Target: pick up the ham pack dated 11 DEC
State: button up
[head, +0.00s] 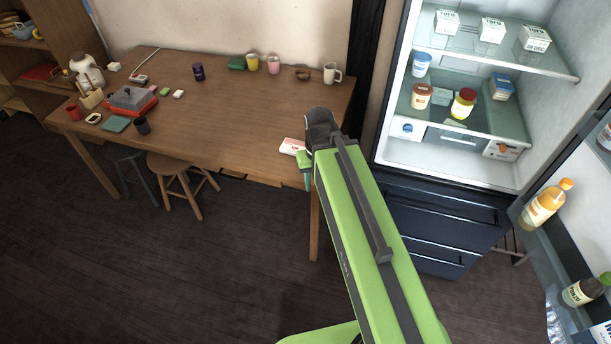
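A flat white pack with a pink or red front (292,146) is at the table's front right, just left of my arm's end. It may be a ham pack, but no date can be read. My gripper (306,160) is beside this pack, mostly hidden by my own green arm. I cannot tell whether it touches or holds the pack, or whether its fingers are open.
The wooden table (240,135) holds cups, a red cooker (133,100) and small items. Its front right is mostly clear. Two stools (178,163) stand at its front. The fridge (450,165) is open, with white tofu packs (491,30) and jars. Its door (550,250) holds bottles.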

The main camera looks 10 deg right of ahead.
aim_at(289, 146)
jog(key=k, duration=0.35)
jog(key=u, duration=0.6)
jog(key=i, duration=1.3)
jog(key=u, duration=0.85)
